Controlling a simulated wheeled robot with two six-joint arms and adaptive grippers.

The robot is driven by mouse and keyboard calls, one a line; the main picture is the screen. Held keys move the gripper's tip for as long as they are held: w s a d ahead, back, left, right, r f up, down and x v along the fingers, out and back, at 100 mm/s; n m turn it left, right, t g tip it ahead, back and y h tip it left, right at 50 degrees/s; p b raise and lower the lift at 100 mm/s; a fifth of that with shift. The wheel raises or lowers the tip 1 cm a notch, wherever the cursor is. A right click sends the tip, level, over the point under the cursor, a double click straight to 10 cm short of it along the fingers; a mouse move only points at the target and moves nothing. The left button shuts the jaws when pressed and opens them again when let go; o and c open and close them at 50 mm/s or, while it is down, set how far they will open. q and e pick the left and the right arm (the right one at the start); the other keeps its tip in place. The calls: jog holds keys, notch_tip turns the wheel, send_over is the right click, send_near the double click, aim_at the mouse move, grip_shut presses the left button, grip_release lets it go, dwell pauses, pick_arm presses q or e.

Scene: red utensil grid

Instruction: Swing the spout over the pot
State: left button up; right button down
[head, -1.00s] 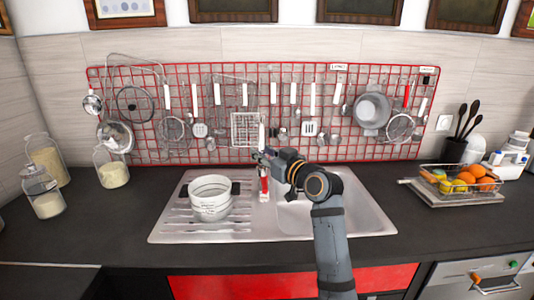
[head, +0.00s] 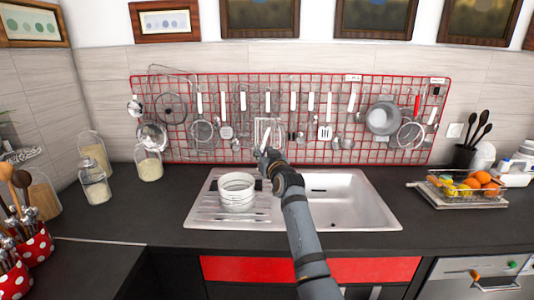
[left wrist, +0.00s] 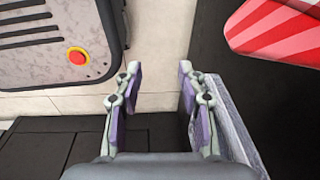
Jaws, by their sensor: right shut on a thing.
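The white pot (head: 237,192) stands upright on the ribbed drainer, left of the sink basin. My right gripper (head: 266,160) is in the head view, just behind and right of the pot. It is shut on the spout (head: 264,139), a pale upright piece largely hidden by the gripper. The tap's base is hidden behind my right arm. I cannot tell whether the spout's end is over the pot's opening. My left gripper (left wrist: 157,95) is open and empty in the left wrist view, away from the sink.
The sink (head: 345,200) is set in a dark counter. A red utensil grid (head: 350,90) hangs behind it. Glass jars (head: 149,163) stand at left, and a fruit basket (head: 465,188) at right. Polka-dot containers (head: 32,247) stand at far left.

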jog(key=shift+a+f, duration=0.1)
jog(key=shift+a, duration=0.05)
jog(key=c, duration=1.5)
grip_release()
jog(key=o, duration=0.3)
jog(key=shift+a, duration=0.2)
jog(key=shift+d, duration=0.15)
